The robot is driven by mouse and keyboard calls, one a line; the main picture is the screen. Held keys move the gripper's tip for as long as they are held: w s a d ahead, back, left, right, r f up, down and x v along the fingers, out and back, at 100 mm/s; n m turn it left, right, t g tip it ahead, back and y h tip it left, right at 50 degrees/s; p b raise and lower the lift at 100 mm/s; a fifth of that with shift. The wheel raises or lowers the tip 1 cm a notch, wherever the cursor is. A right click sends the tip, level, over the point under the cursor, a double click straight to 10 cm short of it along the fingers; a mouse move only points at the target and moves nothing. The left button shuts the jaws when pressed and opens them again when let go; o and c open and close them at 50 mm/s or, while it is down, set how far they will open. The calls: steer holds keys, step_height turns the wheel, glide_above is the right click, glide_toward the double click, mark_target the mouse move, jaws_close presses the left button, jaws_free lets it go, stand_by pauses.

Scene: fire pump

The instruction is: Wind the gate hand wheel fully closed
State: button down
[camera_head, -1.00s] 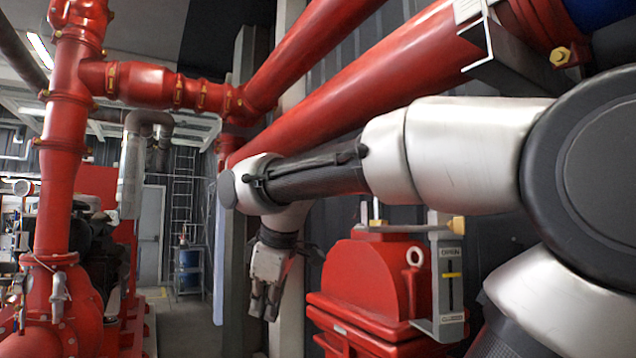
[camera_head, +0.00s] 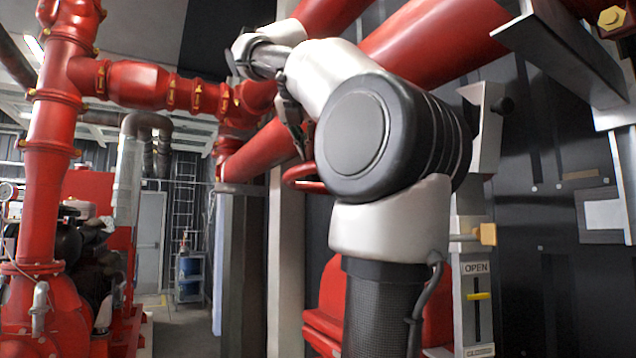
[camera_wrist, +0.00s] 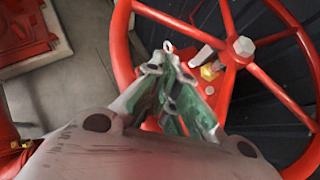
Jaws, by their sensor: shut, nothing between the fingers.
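The red gate hand wheel (camera_wrist: 243,46) fills the right half of the wrist view, with spokes, a grey hub and a thick rim. In the head view only a piece of its red rim (camera_head: 302,172) shows; my arm hides the rest. My gripper (camera_wrist: 168,92) is shut and empty, with its fingers over the wheel's left side in the wrist view. I cannot tell if they touch the rim or a spoke. An OPEN/CLOSED indicator plate (camera_head: 477,318) stands right of my arm. Its yellow pointer (camera_head: 479,296) sits nearer OPEN.
A red valve body (camera_head: 325,300) stands behind my arm. Large red pipes (camera_head: 430,40) run diagonally overhead, with a grey bracket (camera_head: 560,50) at upper right. A pump with a red vertical pipe (camera_head: 50,180) is at left. The floor aisle (camera_head: 170,325) at left centre is clear.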

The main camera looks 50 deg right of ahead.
steer(key=d+r+x, duration=0.1)
steer(key=x, duration=1.3)
steer(key=shift+w+r, duration=0.25)
steer(key=shift+r, duration=0.15)
steer(key=shift+d, duration=0.15)
